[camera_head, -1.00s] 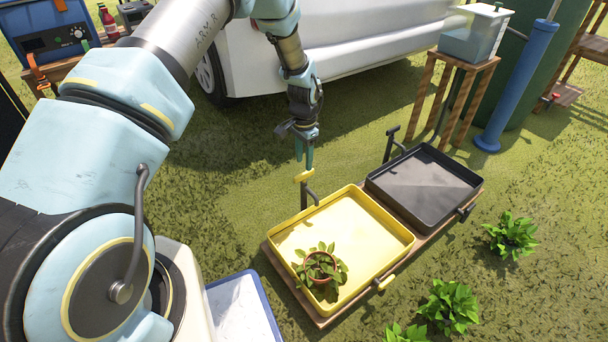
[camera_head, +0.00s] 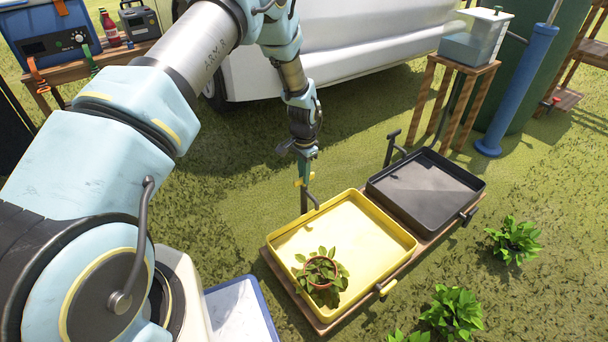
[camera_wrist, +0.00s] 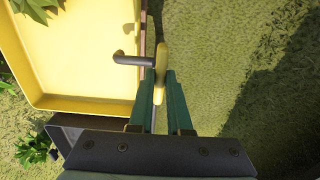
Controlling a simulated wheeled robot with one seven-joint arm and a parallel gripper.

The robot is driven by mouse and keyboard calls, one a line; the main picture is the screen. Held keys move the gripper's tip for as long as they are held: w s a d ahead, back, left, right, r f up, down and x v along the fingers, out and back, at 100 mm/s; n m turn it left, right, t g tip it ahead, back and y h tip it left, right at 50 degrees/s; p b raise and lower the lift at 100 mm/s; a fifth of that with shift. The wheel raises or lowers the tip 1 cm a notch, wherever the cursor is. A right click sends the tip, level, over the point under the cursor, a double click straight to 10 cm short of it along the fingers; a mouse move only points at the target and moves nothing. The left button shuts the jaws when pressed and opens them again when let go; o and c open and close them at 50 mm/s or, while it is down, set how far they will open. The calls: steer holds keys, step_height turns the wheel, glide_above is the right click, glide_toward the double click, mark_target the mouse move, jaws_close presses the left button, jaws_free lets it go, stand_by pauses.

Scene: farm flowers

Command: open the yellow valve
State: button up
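The yellow valve (camera_head: 299,182) is a small yellow handle on a dark bent pipe (camera_head: 314,200) at the far left corner of the yellow tray (camera_head: 276,246). My gripper (camera_head: 304,176) points down at the valve, with its green fingers at the handle's height. In the wrist view the yellow handle (camera_wrist: 162,60) lies between the two fingertips of my gripper (camera_wrist: 161,80), one on each side. The gap on either side is very thin, and I cannot tell whether the fingers press on it. The dark pipe (camera_wrist: 132,60) runs left towards the tray.
A potted plant (camera_head: 320,272) stands in the yellow tray. A black tray (camera_head: 425,185) with its own dark valve (camera_head: 393,136) is beside it. A white vehicle (camera_head: 330,45) stands behind. Green plants (camera_head: 514,239) grow at right. Grass around the valve is clear.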

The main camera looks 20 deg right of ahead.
jaws_close()
steer(key=shift+r+n+p, duration=0.1)
steer(key=shift+n+p, duration=0.2)
steer(key=shift+n, duration=0.1)
steer(key=n+p, duration=0.1)
steer(key=n, duration=0.1)
steer(key=shift+n+p, duration=0.35)
steer(key=shift+n, duration=0.05)
steer(key=n+p, duration=0.2)
steer(key=n, duration=0.3)
steer(key=n+p, duration=0.1)
steer(key=n, duration=0.4)
steer(key=n+p, duration=0.1)
steer(key=n, duration=0.3)
steer(key=shift+n, duration=0.3)
